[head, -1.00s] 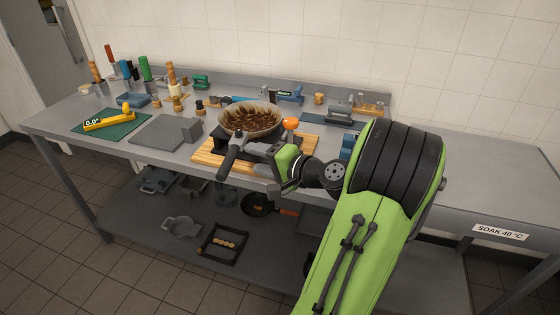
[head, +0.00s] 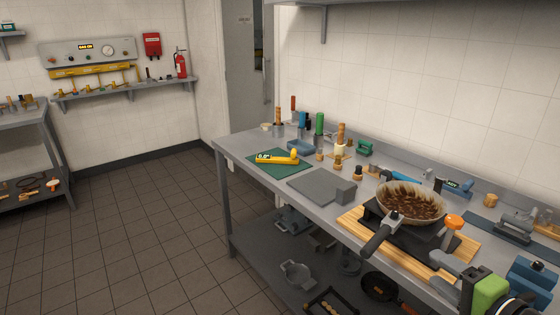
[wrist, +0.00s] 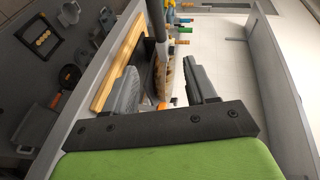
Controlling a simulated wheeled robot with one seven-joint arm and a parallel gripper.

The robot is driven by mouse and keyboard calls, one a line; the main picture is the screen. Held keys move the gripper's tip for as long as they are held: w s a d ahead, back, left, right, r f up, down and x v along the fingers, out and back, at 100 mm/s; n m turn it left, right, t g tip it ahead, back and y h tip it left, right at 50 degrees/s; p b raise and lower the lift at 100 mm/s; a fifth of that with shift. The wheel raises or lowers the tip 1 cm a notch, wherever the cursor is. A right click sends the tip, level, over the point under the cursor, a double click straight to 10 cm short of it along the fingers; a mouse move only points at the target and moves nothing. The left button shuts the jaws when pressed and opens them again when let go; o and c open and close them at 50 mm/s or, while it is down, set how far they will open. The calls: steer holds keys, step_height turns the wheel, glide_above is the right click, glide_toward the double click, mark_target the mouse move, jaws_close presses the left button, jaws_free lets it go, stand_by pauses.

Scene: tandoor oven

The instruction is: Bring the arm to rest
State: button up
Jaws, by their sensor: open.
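My gripper (head: 447,277) is at the lower right of the head view, by the front edge of the workbench (head: 240,165). In the wrist view my gripper (wrist: 165,82) shows two grey fingers spread apart with nothing held between them. The green wrist body fills the bottom of that view. A bowl-shaped pan of brown food (head: 411,202) sits on a black stand over a wooden board (head: 352,219), beyond the fingers. Most of my arm is outside the head view.
A grey plate (head: 315,184), a yellow level tool (head: 277,158) on a green mat, and several upright handled tools stand to the left on the bench. Pans lie on the lower shelf. Open tiled floor (head: 130,220) lies left, before a gas panel (head: 88,50) and a fire extinguisher (head: 180,62).

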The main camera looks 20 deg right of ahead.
steer(key=w+a+n+g+y+p, duration=0.2)
steer(key=w+a+n+g, duration=0.15)
steer(key=a, duration=0.45)
steer(key=w+a+n+g+y+p, duration=0.1)
steer(key=w+a+n+g, duration=0.3)
steer(key=a, duration=0.5)
steer(key=s+a+r+n+g+h+p, duration=0.2)
steer(key=s+a+r+n, duration=0.4)
steer(key=s+a+n, duration=0.3)
steer(key=s+a+h+p, duration=0.1)
steer(key=s+p, duration=0.1)
steer(key=s, duration=0.2)
steer(key=shift+r, duration=0.2)
steer(key=shift+s, duration=0.1)
